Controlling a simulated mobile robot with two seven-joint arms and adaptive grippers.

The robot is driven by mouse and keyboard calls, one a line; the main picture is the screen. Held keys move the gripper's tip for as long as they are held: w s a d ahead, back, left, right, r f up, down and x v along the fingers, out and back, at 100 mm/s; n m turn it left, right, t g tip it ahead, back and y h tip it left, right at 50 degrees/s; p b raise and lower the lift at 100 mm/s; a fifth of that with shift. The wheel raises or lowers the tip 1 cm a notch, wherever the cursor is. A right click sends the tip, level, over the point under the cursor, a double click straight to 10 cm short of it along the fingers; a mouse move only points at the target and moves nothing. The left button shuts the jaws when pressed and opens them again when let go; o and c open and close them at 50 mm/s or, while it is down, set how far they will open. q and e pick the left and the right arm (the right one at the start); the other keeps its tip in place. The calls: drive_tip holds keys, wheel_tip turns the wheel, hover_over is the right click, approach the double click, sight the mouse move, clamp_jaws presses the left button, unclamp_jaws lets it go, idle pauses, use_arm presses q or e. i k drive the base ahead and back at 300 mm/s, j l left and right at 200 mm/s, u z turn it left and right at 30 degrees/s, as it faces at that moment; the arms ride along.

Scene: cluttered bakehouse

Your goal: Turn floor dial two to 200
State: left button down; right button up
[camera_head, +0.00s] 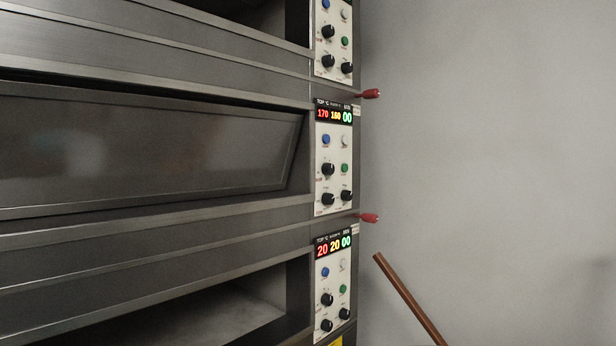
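A stacked deck oven fills the left and middle, with a white control panel for each deck at its right end. The middle panel (335,180) shows 170 in red, 160 in yellow and 00 in green. It has an upper black dial (328,169), a lower left black dial (328,199) and a lower right black dial (346,195). The lower panel (334,285) reads 20, 20 and 00, with similar dials. The top panel (333,42) is cut off by the picture's upper edge. Dial labels are too small to read. Neither gripper is in view.
Red-tipped handles (371,94) and (369,218) stick out right of the panels. A brown rod (408,297) leans at the lower right. The middle deck's door (150,150) appears shut; the lower deck opening (200,315) is dark. The grey wall (490,150) is bare.

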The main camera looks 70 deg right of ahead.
sight(345, 195)
drive_tip(key=z, duration=2.35)
